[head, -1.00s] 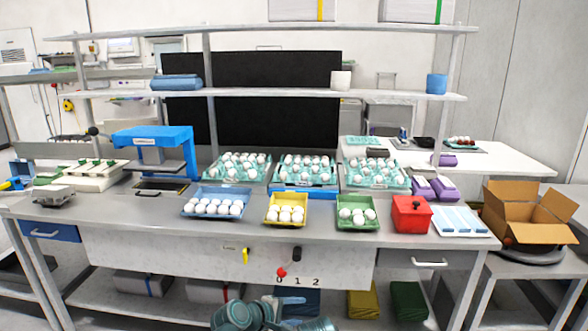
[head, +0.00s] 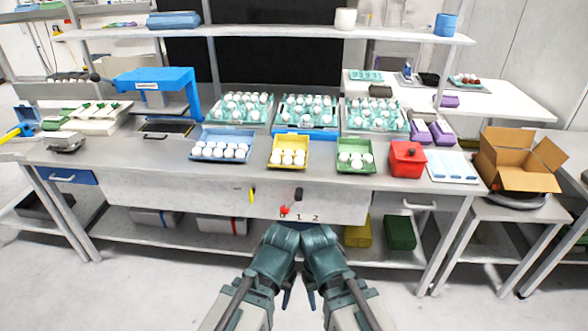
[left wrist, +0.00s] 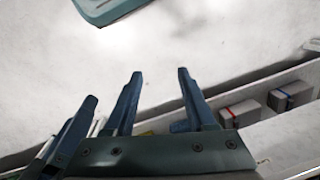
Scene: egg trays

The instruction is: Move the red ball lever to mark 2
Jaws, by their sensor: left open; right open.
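The red ball lever (head: 285,211) is on the front panel of the workbench, below a black knob (head: 298,194). Its red ball is at the left end of the number row, left of mark 1 (head: 301,217) and mark 2 (head: 317,218). The 0 does not show clearly. My left gripper (head: 286,300) and right gripper (head: 311,299) are close together at the bottom middle, well below and apart from the lever. Both are open and empty. In the left wrist view, the open fingers of my left gripper (left wrist: 158,88) point over pale floor; the lever is not seen there.
A yellow handle (head: 252,195) is on the panel left of the lever. Egg trays, a red box (head: 407,160) and a blue press (head: 155,85) stand on the benchtop. Boxes lie on the lower shelf; an open carton (head: 520,160) stands right.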

